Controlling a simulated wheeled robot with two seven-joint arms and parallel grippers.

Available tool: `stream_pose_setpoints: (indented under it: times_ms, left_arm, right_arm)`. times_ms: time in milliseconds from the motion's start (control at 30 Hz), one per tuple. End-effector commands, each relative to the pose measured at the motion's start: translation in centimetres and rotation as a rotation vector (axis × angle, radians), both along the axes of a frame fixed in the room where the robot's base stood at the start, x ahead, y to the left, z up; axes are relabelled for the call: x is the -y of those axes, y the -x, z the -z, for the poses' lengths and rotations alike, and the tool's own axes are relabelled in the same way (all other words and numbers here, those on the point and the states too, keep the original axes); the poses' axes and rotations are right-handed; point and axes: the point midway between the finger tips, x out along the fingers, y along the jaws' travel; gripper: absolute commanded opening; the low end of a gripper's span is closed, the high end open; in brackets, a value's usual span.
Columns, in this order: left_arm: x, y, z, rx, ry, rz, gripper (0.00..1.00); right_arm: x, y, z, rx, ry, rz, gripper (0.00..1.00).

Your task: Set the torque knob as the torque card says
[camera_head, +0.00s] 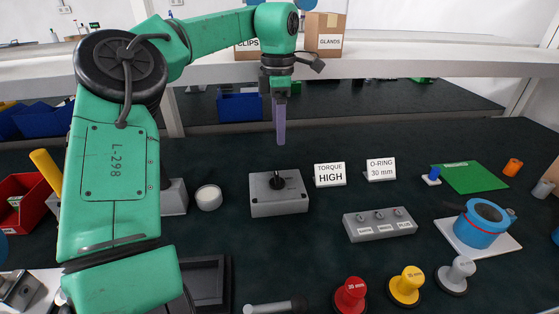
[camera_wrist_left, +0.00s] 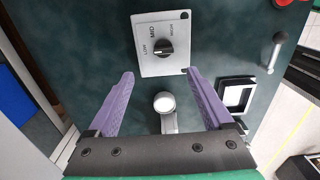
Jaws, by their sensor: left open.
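The torque card (camera_head: 330,174) stands behind and to the right of the knob box and reads TORQUE HIGH. The grey knob box (camera_head: 279,205) carries a black torque knob (camera_head: 276,181). In the left wrist view the knob (camera_wrist_left: 164,48) sits on a plate (camera_wrist_left: 148,66) marked LOW, MID and HIGH; I cannot clearly tell its setting. My left gripper (camera_head: 281,137) points down with purple fingers, above and apart from the knob. In the left wrist view the gripper (camera_wrist_left: 161,75) is open with nothing between its fingers. My right gripper is out of view.
A white puck (camera_head: 208,197) sits left of the knob box. An O-ring card (camera_head: 381,169) and a grey button box (camera_head: 380,225) are to the right. Red (camera_head: 350,296), yellow (camera_head: 405,287) and grey (camera_head: 456,276) knobbed pieces stand in front. A dark tray (camera_head: 228,270) lies front left.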

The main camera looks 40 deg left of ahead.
Motion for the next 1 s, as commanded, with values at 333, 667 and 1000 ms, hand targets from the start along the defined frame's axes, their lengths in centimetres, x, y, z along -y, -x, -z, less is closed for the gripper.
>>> stream_pose_setpoints:
  times_ms: [333, 667, 1000]
  left_arm:
    - [0.1, 0.1, 8.9, -0.003, 0.002, 0.000, 0.85]
    - [0.1, 0.1, 13.7, 0.001, 0.001, -0.001, 0.85]
    - [0.1, 0.0, 13.7, 0.002, -0.001, -0.001, 0.39]
  right_arm:
    - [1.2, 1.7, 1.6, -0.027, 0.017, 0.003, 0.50]
    - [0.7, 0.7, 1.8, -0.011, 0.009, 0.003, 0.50]
    - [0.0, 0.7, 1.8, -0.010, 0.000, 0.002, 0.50]
